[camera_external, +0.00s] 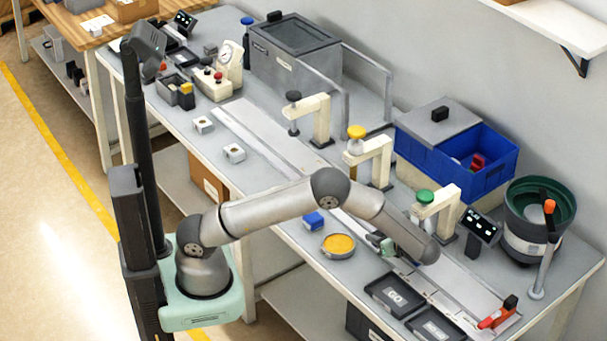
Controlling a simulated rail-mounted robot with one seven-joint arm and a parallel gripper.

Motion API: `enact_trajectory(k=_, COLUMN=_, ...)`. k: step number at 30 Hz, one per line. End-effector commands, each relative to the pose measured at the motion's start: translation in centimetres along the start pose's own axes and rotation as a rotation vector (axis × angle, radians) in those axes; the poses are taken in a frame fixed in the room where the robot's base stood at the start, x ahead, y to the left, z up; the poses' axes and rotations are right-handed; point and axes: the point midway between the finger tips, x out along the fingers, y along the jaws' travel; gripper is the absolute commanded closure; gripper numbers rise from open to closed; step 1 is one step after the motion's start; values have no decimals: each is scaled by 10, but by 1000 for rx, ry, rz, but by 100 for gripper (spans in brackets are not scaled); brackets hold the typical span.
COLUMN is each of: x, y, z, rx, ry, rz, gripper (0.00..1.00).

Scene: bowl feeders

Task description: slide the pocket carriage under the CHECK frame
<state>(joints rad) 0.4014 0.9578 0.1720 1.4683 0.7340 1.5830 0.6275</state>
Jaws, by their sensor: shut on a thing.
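My gripper (388,248) is low over the rail at the front right of the bench, beside the green-knobbed frame. It is shut on what looks like the pocket carriage (404,266), a small grey piece on the rail; my wrist hides most of the grip. Three cream frames stand along the long grey rail (262,140): one with a dark knob (318,112), one with a yellow knob (380,150) and one with a green knob (443,203). No lettering on them is readable, so I cannot tell which is CHECK.
Black trays marked GO (394,294) and another label (436,326) lie at the front edge. A blue bin (490,180), green bowl feeder (540,208) and red clamp (497,316) stand right.

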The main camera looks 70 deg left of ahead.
Motion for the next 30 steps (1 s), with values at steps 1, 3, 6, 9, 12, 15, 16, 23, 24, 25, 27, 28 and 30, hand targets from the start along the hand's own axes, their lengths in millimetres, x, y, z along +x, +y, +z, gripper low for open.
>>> enact_trajectory(k=1, x=0, y=0, z=-1, rx=2, ry=-1, rz=4, gripper=100)
enact_trajectory(k=3, x=0, y=0, z=-1, rx=1, ry=-1, rz=6, gripper=100)
enact_trajectory(k=6, x=0, y=0, z=-2, rx=1, ry=-1, rz=7, gripper=100)
enact_trajectory(k=9, x=0, y=0, z=-1, rx=1, ry=-1, rz=8, gripper=100)
enact_trajectory(k=12, x=0, y=0, z=-1, rx=1, ry=-1, rz=7, gripper=100)
enact_trajectory(k=15, x=0, y=0, z=-1, rx=1, ry=-1, rz=7, gripper=64)
enact_trajectory(k=16, x=0, y=0, z=-1, rx=1, ry=-1, rz=7, gripper=55)
enact_trajectory(k=23, x=0, y=-1, z=-1, rx=-1, ry=-1, rz=6, gripper=47)
enact_trajectory(k=24, x=0, y=-1, z=-1, rx=-1, ry=-1, rz=6, gripper=47)
enact_trajectory(k=25, x=-1, y=-1, z=-1, rx=-1, ry=-1, rz=6, gripper=47)
enact_trajectory(k=27, x=-3, y=-1, z=-1, rx=-2, ry=0, rz=5, gripper=47)
enact_trajectory(k=28, x=-5, y=-1, z=-1, rx=-2, ry=0, rz=4, gripper=47)
enact_trajectory(k=30, x=-13, y=-1, z=-2, rx=-2, ry=0, rz=4, gripper=47)
